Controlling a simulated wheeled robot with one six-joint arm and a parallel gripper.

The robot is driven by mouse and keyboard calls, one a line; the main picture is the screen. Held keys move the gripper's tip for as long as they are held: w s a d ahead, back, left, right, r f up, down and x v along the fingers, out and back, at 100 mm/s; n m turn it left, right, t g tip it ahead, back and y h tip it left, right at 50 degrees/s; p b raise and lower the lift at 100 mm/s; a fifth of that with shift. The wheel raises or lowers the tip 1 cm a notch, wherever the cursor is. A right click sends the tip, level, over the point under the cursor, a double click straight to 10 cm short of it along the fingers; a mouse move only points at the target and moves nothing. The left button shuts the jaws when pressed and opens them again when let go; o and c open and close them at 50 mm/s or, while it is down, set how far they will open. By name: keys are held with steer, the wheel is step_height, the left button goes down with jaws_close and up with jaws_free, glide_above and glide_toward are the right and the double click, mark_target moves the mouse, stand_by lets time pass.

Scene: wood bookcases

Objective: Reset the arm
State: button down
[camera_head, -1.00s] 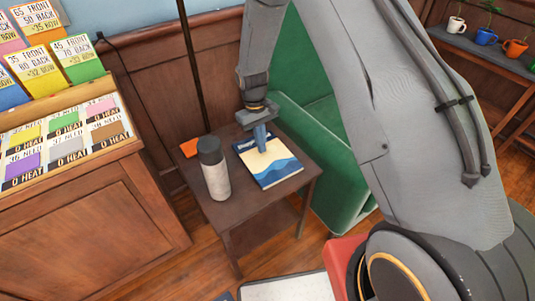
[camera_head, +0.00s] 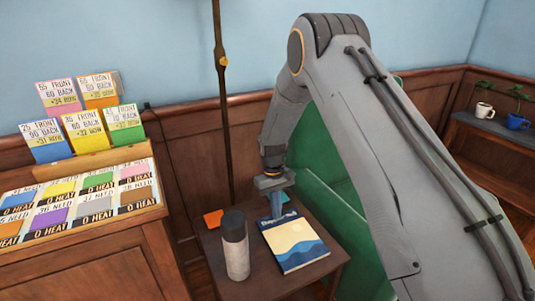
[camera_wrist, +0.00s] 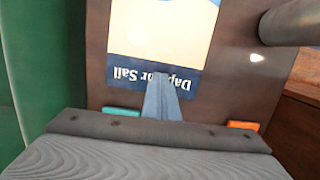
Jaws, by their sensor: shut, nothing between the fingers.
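My gripper (camera_head: 277,205) is shut and empty, pointing down over the back edge of a small dark side table (camera_head: 317,279). In the wrist view its closed fingers (camera_wrist: 161,98) overlap the title edge of a blue, cream and yellow book (camera_wrist: 160,30). The book (camera_head: 296,247) lies flat on the table, and I cannot tell whether the fingertips touch it. My arm rises above the table and fills the right middle of the head view.
A grey bottle with a dark top (camera_head: 236,248) stands left of the book. An orange item (camera_head: 213,218) lies behind it. A green armchair (camera_head: 330,185) is behind my arm. A card display cabinet (camera_head: 100,270) stands at left. Mugs (camera_head: 484,110) sit on a far shelf.

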steer(key=s+d+r+m+p, duration=0.1)
steer(key=s+d+r, duration=0.3)
steer(key=s+r, duration=0.3)
steer(key=s+d+r+m+t+p, duration=0.1)
steer(key=s+d+r, duration=0.2)
steer(key=s+r, duration=0.35)
steer(key=s+d+r+m+p, duration=0.1)
steer(key=s+d+r+m, duration=0.1)
steer(key=s+d+r, duration=0.35)
steer(key=s+r+m, duration=0.1)
steer(key=s+r, duration=0.4)
steer(key=s, duration=0.6)
steer(key=shift+s+d+t+y+p, duration=0.25)
steer(key=shift+d+t+y+p, duration=0.1)
steer(key=shift+t+y, duration=0.05)
steer(key=shift+r, duration=0.1)
